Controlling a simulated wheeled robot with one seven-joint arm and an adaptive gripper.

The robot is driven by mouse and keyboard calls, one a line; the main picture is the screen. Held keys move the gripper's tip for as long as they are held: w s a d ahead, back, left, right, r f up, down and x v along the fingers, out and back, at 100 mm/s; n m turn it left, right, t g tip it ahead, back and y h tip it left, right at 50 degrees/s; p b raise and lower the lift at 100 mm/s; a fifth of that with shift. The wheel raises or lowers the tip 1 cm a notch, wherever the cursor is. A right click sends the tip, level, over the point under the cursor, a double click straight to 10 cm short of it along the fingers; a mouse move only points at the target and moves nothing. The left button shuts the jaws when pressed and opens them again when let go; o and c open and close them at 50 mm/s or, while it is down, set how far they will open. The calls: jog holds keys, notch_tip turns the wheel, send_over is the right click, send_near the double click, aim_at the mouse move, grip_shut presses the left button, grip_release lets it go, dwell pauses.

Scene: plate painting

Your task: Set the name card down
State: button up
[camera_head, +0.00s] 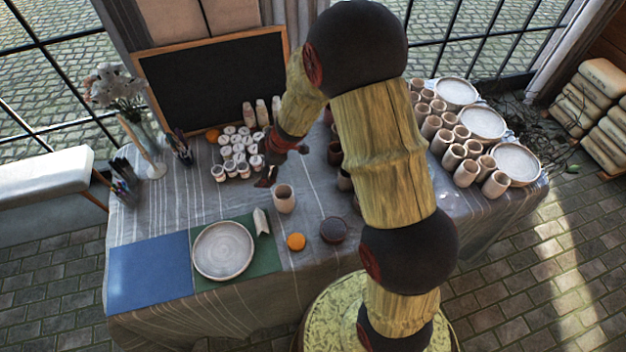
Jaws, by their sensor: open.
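The name card (261,221), a small pale folded card, stands on the green mat (262,262) just right of the round plate (223,250). My gripper (283,166) is open, above the table and behind the card, clear of it. I see nothing between its fingers. The fingers are small in this view, and my own arm covers part of the table to the right of them.
A clay cup (284,198) stands close behind the card on the right. An orange ball-like item (296,241) and a dark round pot (333,230) stand to the right. Several paint jars (238,150) are behind on the left. A blue mat (149,271) is bare.

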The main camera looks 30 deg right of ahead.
jog(key=w+d+r+m+t+h, duration=0.1)
jog(key=d+r+t, duration=0.1)
jog(key=r, duration=0.4)
jog(key=w+d+r+m+t+h, duration=0.1)
jog(key=w+d+r+m, duration=0.1)
jog(key=r, duration=0.4)
jog(key=s+d+r+m+t+h, duration=0.1)
jog(key=s+d+r+m+h, duration=0.15)
jog(key=s+d+r, duration=0.4)
jog(key=s+d+r+m+h, duration=0.2)
jog(key=s+r+m, duration=0.15)
jog(key=r, duration=0.55)
jog(key=s+a+r+m+g+y, duration=0.1)
jog(key=s+a, duration=0.3)
jog(key=s, duration=0.8)
jog(key=s+a+r+m+g+y, duration=0.1)
jog(key=s+a+m+g+y, duration=0.1)
jog(key=s, duration=1)
jog(key=a+m, duration=0.1)
jog(key=a, duration=0.1)
jog(key=shift+a+r+m, duration=0.2)
jog(key=shift+a+m, duration=0.2)
notch_tip(320, 180, down, 9)
jog(key=b, duration=0.8)
jog(key=shift+b, duration=0.4)
